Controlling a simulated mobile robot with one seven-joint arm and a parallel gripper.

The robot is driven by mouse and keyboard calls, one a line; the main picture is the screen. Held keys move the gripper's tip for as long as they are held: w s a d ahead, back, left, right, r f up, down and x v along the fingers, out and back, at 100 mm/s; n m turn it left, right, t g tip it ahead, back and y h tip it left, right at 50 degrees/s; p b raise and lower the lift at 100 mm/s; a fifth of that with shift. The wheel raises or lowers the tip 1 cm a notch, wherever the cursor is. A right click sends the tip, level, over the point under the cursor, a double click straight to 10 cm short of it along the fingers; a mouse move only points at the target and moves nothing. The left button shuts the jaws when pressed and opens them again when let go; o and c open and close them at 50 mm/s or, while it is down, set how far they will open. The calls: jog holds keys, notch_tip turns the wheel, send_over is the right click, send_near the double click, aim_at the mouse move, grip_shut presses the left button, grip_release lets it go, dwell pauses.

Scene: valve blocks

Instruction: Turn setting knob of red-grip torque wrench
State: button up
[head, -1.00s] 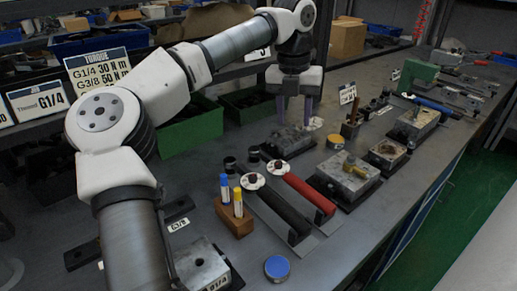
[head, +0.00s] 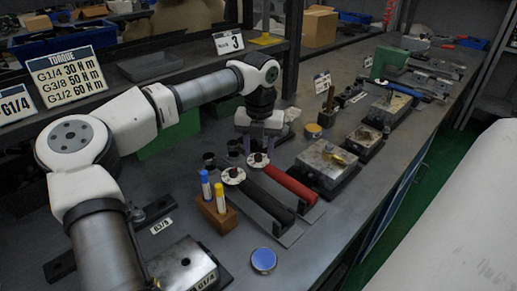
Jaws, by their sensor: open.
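The red-grip torque wrench (head: 291,186) lies on the bench, its red handle pointing to the lower right. Its setting knob (head: 258,158) is a small dark knob on a white round dial at the wrench's far end. My gripper (head: 260,150) points down with its two fingers apart, close above or around this knob. I cannot tell whether the fingers touch it. A black-grip torque wrench (head: 265,203) lies parallel on the left, with its own white dial (head: 233,175).
A wooden block (head: 217,216) with a blue and a yellow marker stands left of the black wrench. A valve block (head: 325,163) lies to the right. A round blue-topped tin (head: 263,260) is in front. A torque sign (head: 67,76) stands at the back left.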

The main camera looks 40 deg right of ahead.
jog(key=shift+f, duration=0.4)
grip_shut()
